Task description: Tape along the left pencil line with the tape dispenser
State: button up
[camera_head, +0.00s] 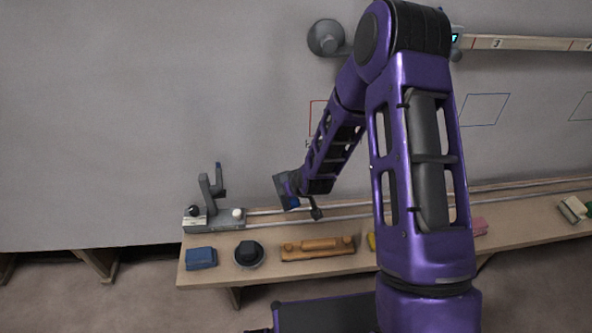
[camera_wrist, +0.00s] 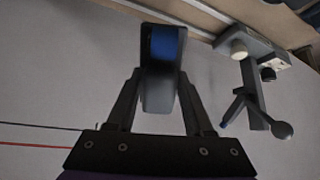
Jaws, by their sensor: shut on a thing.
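My gripper (camera_wrist: 158,92) is shut on the tape dispenser (camera_wrist: 159,98), a dark grey body with a blue tape roll at its far end. In the head view the dispenser (camera_head: 283,187) is held in front of the grey hull panel, above the bench's left half. My arm hides part of the panel. A thin dark line (camera_wrist: 40,126) and a red line (camera_wrist: 40,147) run across the panel at the left of the wrist view. I cannot tell whether the dark one is the left pencil line. A red outline (camera_head: 318,102) shows partly behind my arm in the head view.
The bench (camera_head: 330,257) holds a grey carriage with an upright arm (camera_head: 215,215) on rails, a blue block (camera_head: 201,257), a black round thing (camera_head: 249,254) and a wooden tool (camera_head: 318,248). A blue outline (camera_head: 485,110) and a numbered strip (camera_head: 520,43) are at the right. The panel's left is clear.

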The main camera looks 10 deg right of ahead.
aim_at(284, 181)
jog(key=t, duration=0.1)
jog(key=w+a+r+t+y+p, duration=0.1)
jog(key=t, duration=0.1)
jog(key=w+t, duration=0.1)
jog(key=t, duration=0.1)
jog(key=shift+a+r+m, duration=0.25)
jog(key=shift+r+m, duration=0.05)
jog(key=shift+r, duration=0.05)
jog(key=d+r+m+t+h, duration=0.1)
jog(key=s+d+r+m+t+h+p, duration=0.1)
jog(key=r+t, duration=0.1)
jog(key=d+r+m+t+h, duration=0.1)
jog(key=t, duration=0.1)
jog(key=shift+s+d+r+h, duration=0.2)
jog(key=shift+s+h, duration=0.05)
jog(key=shift+h, duration=0.05)
jog(key=shift+w, duration=2.95)
jog(key=o, duration=0.5)
jog(key=shift+c, duration=0.2)
jog(key=c, duration=0.5)
jog(key=shift+c, duration=0.2)
